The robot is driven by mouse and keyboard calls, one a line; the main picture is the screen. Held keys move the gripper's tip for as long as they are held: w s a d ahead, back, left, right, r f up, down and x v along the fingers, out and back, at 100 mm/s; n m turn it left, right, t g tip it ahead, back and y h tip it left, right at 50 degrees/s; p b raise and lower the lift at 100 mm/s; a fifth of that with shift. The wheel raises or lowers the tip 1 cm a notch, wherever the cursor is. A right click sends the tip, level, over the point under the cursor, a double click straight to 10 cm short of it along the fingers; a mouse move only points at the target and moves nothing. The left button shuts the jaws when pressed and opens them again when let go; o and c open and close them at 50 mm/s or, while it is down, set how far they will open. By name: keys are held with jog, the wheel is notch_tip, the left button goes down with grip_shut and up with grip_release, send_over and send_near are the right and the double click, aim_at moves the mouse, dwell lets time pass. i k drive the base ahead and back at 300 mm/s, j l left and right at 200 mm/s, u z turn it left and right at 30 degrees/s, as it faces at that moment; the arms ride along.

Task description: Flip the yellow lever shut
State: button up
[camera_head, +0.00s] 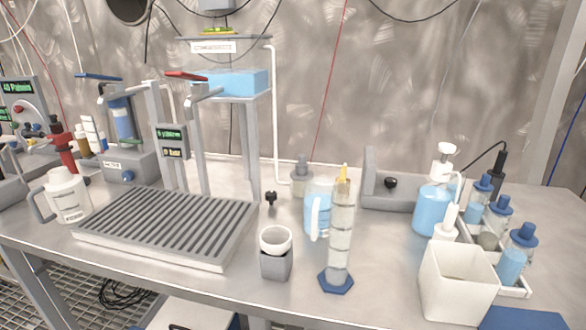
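No lever is plainly yellow in this view. A small yellow-green item (218,30) lies on the high shelf at the back. A red lever (186,76) and a blue lever (98,77) lie roughly level on the rig at the left. My gripper is not in view.
A ribbed grey tray (160,228) covers the left front of the bench. A white cup (276,241) stands in a grey holder. A white open box (459,283) and blue-capped bottles (513,264) crowd the right. Bare bench shows between cylinder and box.

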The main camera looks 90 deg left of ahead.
aim_at(343, 167)
jog(key=l+u, duration=0.1)
jog(key=u, duration=2.45)
